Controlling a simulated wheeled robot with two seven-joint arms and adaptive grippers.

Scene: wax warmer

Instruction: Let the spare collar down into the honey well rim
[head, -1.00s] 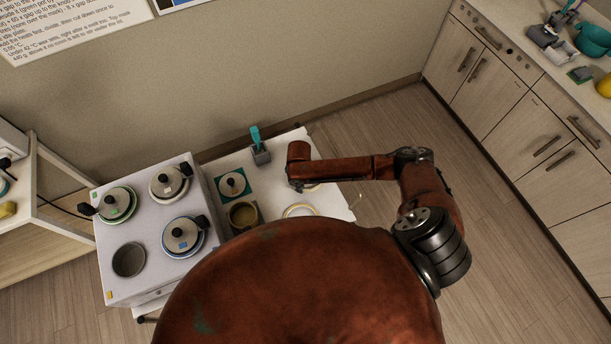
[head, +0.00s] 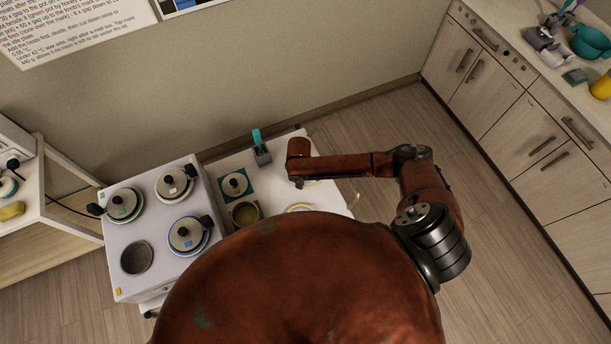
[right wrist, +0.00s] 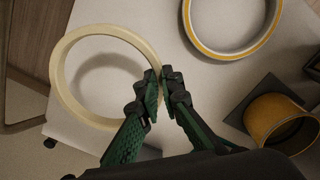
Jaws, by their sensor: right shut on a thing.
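My right gripper (right wrist: 163,88) is shut on the edge of a plain cream ring, the spare collar (right wrist: 58,72), and holds it above the white table (right wrist: 195,85). In the head view the right gripper (head: 299,184) is mostly hidden under my wrist, with a sliver of the collar (head: 313,183) beside it. The grey warmer (head: 150,285) stands to the left. Its front-left well (head: 137,258) is open and dark, with a yellow tag (head: 118,291) at the near corner. The other wells carry lids. My left gripper is out of view.
A yellow-banded ring (right wrist: 188,22) lies on the table, partly hidden by my body in the head view. A yellow cup (right wrist: 272,122) stands on a dark mat. A lid on a green mat (head: 235,185) and a turquoise-handled tool in a holder (head: 261,153) stand further back.

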